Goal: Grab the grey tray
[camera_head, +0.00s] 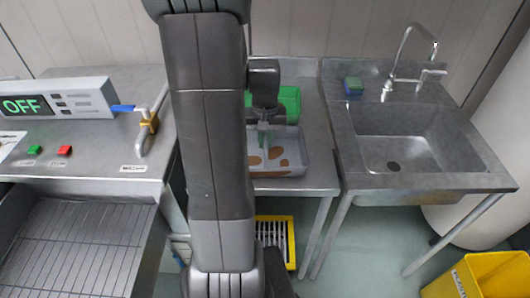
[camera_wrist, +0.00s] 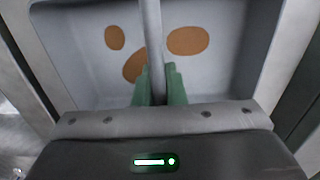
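The grey tray (camera_head: 298,160) stands on the steel table behind my arm in the head view. It holds several flat brown pieces, and a thin grey bar runs across its middle. The tray (camera_wrist: 75,65) fills most of the wrist view, with the bar coming down between my fingers. My gripper (camera_wrist: 158,68) has green fingers close together, one on each side of the bar, with almost no gap. It appears shut on the bar. In the head view my gripper (camera_head: 263,130) points down into the tray. My arm hides the tray's left part.
A green container (camera_head: 289,101) stands just behind the tray. A sink (camera_head: 395,140) with a tap is to the right, with a sponge (camera_head: 353,86) on its rim. A machine with an OFF display (camera_head: 27,107) is at left. A yellow bin (camera_head: 485,277) stands on the floor.

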